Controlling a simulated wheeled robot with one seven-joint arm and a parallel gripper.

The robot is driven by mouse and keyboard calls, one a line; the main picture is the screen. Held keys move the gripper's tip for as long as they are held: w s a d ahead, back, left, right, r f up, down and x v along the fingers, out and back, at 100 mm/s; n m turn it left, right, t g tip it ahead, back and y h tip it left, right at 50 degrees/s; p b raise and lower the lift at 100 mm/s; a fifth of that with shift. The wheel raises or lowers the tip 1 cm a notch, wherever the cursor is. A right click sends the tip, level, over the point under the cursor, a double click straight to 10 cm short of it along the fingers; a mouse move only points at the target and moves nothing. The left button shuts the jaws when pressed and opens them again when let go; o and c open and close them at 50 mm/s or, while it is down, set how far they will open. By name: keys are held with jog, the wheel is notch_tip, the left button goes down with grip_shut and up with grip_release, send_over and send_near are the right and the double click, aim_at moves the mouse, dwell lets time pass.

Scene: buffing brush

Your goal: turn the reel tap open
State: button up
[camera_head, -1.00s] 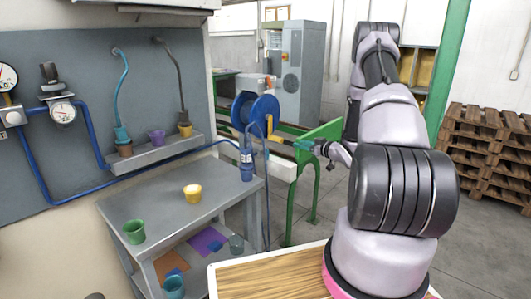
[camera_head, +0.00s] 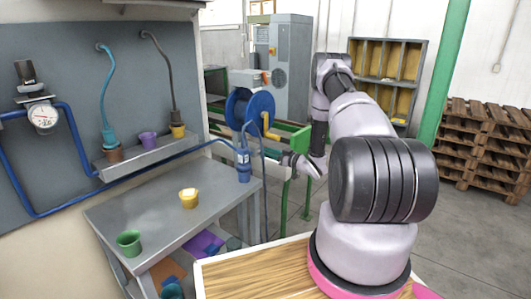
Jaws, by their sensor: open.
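A blue hose reel (camera_head: 256,107) stands behind the far right end of the grey bench. A yellow handle (camera_head: 268,127) is on its right side; I cannot tell for sure whether this is the tap. A small orange-red part (camera_head: 266,77) sits on top of the reel. My gripper (camera_head: 288,159) is small in the view, below and right of the yellow handle, and looks apart from it. It points left, open, with nothing seen between its fingers. My arm reaches back from the lower right.
A green rail frame (camera_head: 301,140) stands behind my gripper. A wooden tabletop (camera_head: 250,270) is in front. Pallets (camera_head: 485,145) stand at right.

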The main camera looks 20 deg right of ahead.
jog(key=shift+x, duration=0.8)
grip_shut()
